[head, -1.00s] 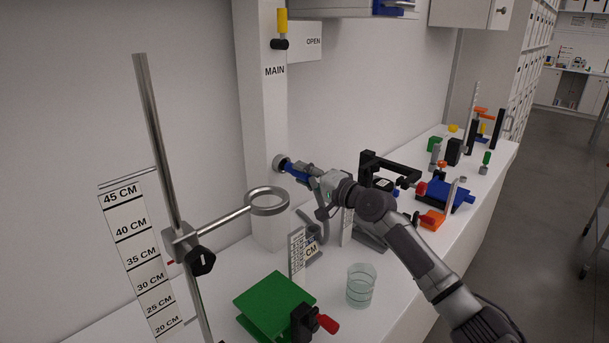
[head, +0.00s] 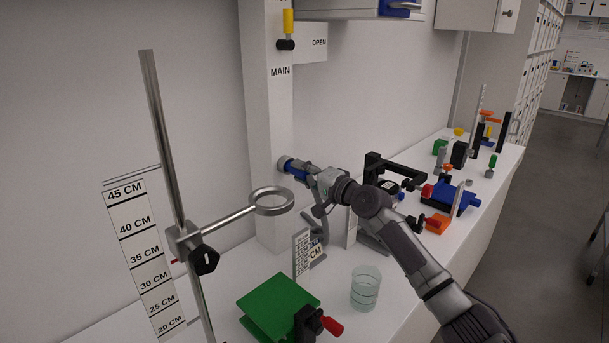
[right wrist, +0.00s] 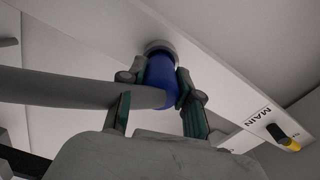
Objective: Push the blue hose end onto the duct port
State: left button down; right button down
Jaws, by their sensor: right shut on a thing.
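The duct port (head: 284,162) is a short grey round stub on the white duct column, below the MAIN label. In the right wrist view the port (right wrist: 160,46) shows as a pale ring. My right gripper (head: 304,174) is shut on the blue hose end (head: 297,173), one finger on either side. In the right wrist view the blue hose end (right wrist: 160,72) is lined up with the port and its far end meets the ring. I cannot tell how deep it sits. The grey hose (right wrist: 75,88) runs off to the left there. My left gripper is not in view.
A metal stand with a ring (head: 272,201) is at front left, near a centimetre scale (head: 140,255). A green platform (head: 278,306) and a glass beaker (head: 365,288) stand on the bench below my arm. Black, blue and orange apparatus (head: 447,197) lies to the right.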

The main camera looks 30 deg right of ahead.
jog(key=shift+w+a, duration=0.1)
jog(key=shift+w, duration=0.1)
jog(key=c, duration=0.7)
grip_release()
jog(key=shift+s, duration=0.15)
jog(key=v, duration=1.1)
jog(key=shift+s, duration=0.3)
